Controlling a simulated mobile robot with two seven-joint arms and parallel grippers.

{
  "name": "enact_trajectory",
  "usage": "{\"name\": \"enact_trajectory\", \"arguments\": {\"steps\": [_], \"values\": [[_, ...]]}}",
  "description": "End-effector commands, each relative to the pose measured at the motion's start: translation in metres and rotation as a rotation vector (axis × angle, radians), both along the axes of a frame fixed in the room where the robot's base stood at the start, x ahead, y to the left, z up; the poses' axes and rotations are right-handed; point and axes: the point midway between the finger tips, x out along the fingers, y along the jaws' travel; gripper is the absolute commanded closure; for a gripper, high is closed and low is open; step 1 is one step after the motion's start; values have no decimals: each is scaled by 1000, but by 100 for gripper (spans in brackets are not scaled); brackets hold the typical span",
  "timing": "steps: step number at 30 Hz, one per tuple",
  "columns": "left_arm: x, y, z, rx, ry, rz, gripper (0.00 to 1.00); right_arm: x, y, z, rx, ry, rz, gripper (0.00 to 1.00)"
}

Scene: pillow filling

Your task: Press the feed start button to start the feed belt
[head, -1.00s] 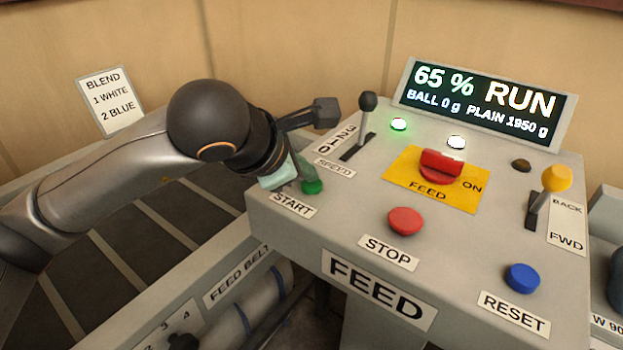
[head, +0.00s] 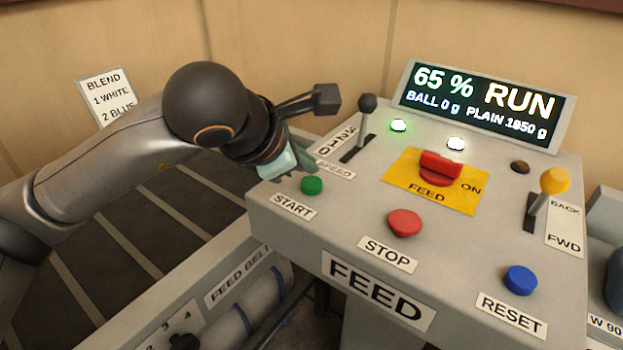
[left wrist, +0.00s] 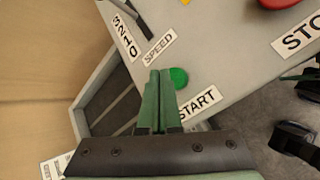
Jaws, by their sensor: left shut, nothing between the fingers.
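The green start button (head: 312,185) stands on the grey feed panel (head: 350,215), at its left edge above the START label (head: 293,206). It also shows in the left wrist view (left wrist: 179,77), just right of the fingertips. My left gripper (head: 300,168) is shut and empty, above and slightly behind the button, apart from it in the head view. Its closed green fingers show in the left wrist view (left wrist: 158,80). The display (head: 483,103) reads 65 % RUN, and a green lamp (head: 398,125) is lit. My right gripper is not in view.
The red stop button (head: 405,222), blue reset button (head: 520,280), red feed switch (head: 440,168), black speed lever (head: 366,118) and yellow-knobbed lever (head: 553,185) share the panel. The dark feed belt (head: 130,255) lies to the left. A blend sign (head: 108,97) hangs on the wall.

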Motion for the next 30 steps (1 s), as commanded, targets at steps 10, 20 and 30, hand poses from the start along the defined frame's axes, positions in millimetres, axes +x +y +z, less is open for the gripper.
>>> {"name": "enact_trajectory", "arguments": {"steps": [10,20,30], "values": [[0,0,33,-1,-2,1,100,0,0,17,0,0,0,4],[0,0,50,-1,0,-1,100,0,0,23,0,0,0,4],[0,0,49,-1,0,-1,100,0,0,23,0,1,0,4]]}}
